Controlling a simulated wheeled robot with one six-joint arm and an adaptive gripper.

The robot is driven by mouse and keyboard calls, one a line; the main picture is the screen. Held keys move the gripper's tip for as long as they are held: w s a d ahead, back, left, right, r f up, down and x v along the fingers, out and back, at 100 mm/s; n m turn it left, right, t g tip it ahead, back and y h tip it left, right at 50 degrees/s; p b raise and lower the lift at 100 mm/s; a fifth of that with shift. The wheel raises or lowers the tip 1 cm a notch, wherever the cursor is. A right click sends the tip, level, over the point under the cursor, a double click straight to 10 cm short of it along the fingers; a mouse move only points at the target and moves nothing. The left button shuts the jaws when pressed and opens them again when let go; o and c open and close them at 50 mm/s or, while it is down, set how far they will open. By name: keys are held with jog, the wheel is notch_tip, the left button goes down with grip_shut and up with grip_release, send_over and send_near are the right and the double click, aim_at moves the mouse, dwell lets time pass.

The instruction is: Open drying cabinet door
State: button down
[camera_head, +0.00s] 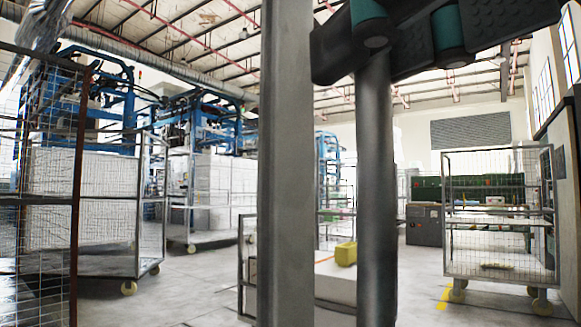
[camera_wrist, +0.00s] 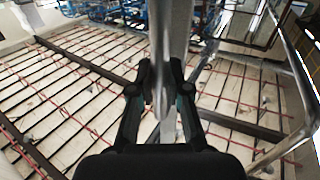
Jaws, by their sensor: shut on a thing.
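My gripper (camera_wrist: 162,88) is shut on an upright grey bar (camera_wrist: 172,30), which passes between its two black fingers in the wrist view. In the head view, dark finger parts with teal joints show at the top right, around the top of a dark round upright bar (camera_head: 376,190). This looks like the door handle. A wider flat grey upright (camera_head: 286,170) stands to its left, apart from it in the picture; I cannot tell whether it belongs to the drying cabinet door. No door panel is clearly visible, and the bar's lower end is out of view.
Mesh-sided trolleys with white blocks (camera_head: 85,190) stand at the left, before blue machines (camera_head: 200,125). Another mesh trolley (camera_head: 500,262) stands at the right. A yellow box (camera_head: 345,254) rests on a low white surface behind the bars. Grey floor (camera_head: 190,290) lies open between them.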

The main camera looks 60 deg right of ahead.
jog(key=s, duration=0.1)
jog(key=s+a+f, duration=0.1)
jog(key=s, duration=0.1)
jog(key=shift+a+f+m, duration=0.2)
jog(key=shift+a+m, duration=0.05)
jog(key=shift+m, duration=0.05)
jog(key=c, duration=1.2)
grip_release()
jog(key=shift+d+f, duration=0.1)
jog(key=shift+d, duration=0.25)
jog(key=shift+o, duration=0.3)
jog(key=shift+d, duration=0.25)
jog(key=shift+s+a, duration=0.1)
jog(key=shift+a, duration=0.3)
jog(key=v, duration=1.2)
jog(key=shift+d+r, duration=0.15)
jog(key=shift+r, duration=0.15)
